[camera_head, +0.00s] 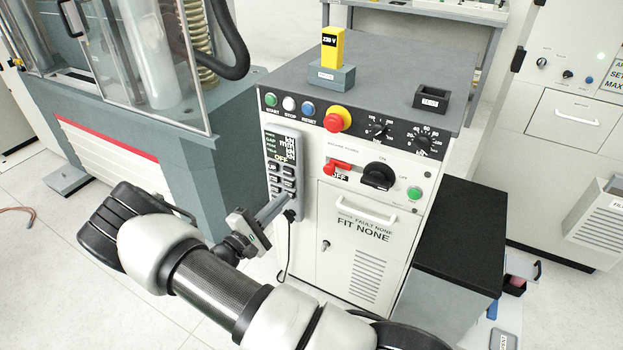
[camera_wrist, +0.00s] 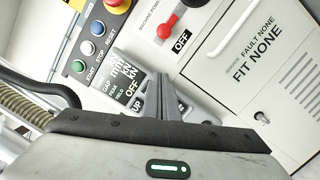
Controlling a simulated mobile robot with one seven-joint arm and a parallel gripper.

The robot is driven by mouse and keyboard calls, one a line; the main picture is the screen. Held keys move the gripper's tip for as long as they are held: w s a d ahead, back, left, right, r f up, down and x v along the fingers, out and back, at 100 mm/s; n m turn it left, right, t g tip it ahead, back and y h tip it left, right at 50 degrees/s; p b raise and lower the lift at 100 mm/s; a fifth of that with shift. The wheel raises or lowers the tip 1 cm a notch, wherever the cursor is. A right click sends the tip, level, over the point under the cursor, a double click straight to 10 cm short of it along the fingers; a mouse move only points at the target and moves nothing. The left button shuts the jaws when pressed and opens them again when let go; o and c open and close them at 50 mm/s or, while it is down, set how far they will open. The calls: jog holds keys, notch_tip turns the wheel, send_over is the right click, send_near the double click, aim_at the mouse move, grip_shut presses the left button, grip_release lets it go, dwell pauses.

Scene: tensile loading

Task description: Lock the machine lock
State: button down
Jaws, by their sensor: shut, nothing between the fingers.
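The control cabinet (camera_head: 331,262) carries a red lever (camera_head: 338,166) beside a label reading OFF. The lever also shows at the top of the wrist view (camera_wrist: 167,27). A black rotary knob (camera_head: 378,176) sits to the lever's right. A small round lock (camera_head: 325,244) is on the cabinet door; it also shows at the right of the wrist view (camera_wrist: 262,117). My gripper (camera_head: 286,197) is shut and empty, in front of the lower keypad on the cabinet's left edge, below and left of the lever. In the wrist view its fingers (camera_wrist: 164,80) cover part of the keypad; contact cannot be told.
The keypad unit (camera_head: 280,150) hangs on the cabinet's front with a cable below. Start, stop and reset buttons and a red emergency knob (camera_head: 336,122) line the upper panel. A glass-guarded machine (camera_head: 190,150) stands left; a black-topped box (camera_head: 460,230) stands right.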

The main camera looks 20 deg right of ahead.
jog(key=shift+d, duration=0.1)
jog(key=w+d+r+b, duration=0.1)
jog(key=w+d+r, duration=0.1)
jog(key=d, duration=0.9)
jog(key=shift+r, duration=0.5)
jog(key=shift+w, duration=0.1)
jog(key=s+d, duration=0.2)
jog(key=s, duration=0.1)
jog(key=shift+s+d+p, duration=0.15)
jog(key=shift+d+p, duration=0.1)
jog(key=shift+p, duration=0.05)
jog(key=shift+f, duration=0.1)
